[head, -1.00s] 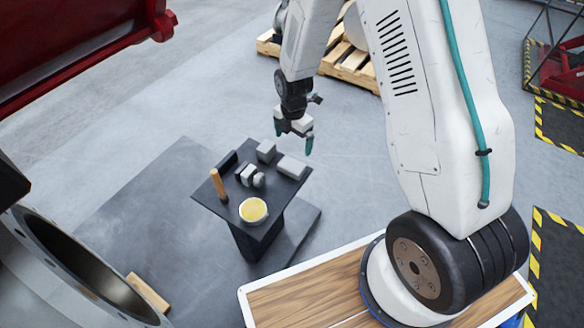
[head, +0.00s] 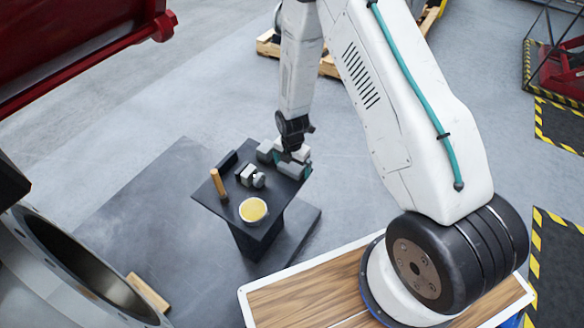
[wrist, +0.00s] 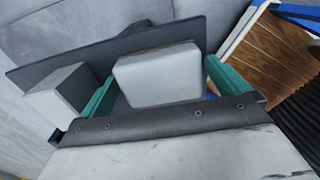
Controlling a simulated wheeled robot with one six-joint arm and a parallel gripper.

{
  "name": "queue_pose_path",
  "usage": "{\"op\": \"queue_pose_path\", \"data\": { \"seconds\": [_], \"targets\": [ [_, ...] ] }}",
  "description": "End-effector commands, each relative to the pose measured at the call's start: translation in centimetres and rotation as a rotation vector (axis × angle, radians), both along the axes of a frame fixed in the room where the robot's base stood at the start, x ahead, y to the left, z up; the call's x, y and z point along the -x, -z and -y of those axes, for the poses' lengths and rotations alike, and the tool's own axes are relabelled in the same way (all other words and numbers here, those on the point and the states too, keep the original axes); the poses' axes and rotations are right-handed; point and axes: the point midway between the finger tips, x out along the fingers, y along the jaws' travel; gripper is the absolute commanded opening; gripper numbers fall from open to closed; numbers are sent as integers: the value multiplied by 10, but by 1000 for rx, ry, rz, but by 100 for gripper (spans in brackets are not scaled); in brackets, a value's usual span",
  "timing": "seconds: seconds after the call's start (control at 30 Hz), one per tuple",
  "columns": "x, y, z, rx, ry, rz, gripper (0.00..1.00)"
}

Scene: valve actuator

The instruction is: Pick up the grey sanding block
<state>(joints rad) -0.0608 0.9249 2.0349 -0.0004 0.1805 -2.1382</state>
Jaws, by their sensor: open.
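A light grey block with rounded edges (wrist: 160,75), which looks like the sanding block, lies on the small dark table. In the wrist view it sits between the two teal fingers of my gripper (wrist: 162,88), with a narrow gap visible on the left and the right finger very close. In the head view my gripper (head: 291,158) is low over the table's far right corner and partly hides this block (head: 291,171). The jaws are open; I cannot tell whether either finger touches the block. A second grey, boxier block (wrist: 62,92) is just outside the left finger.
The small dark table (head: 277,207) also carries a wooden-handled tool (head: 218,183), a grey metal fitting (head: 248,177), a dark upright piece (head: 228,161) and a round yellow-filled dish (head: 253,210). A large flanged pipe (head: 75,275) is at lower left. Open floor lies beyond the table.

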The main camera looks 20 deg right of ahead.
Motion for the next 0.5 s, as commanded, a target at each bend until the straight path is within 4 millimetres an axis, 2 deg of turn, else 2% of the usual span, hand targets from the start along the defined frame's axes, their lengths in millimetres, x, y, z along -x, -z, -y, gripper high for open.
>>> {"op": "queue_pose_path", "data": {
  "seconds": [0.1, 0.13, 0.27, 0.3, 0.5],
  "targets": [
    [0, 0, 0, 0, 0, 0, 100],
    [0, 0, 0, 0, 0, 0, 94],
    [0, 0, 0, 0, 0, 0, 58],
    [0, 0, 0, 0, 0, 0, 55],
    [0, -1, 0, 0, 0, 0, 56]
  ]
}}
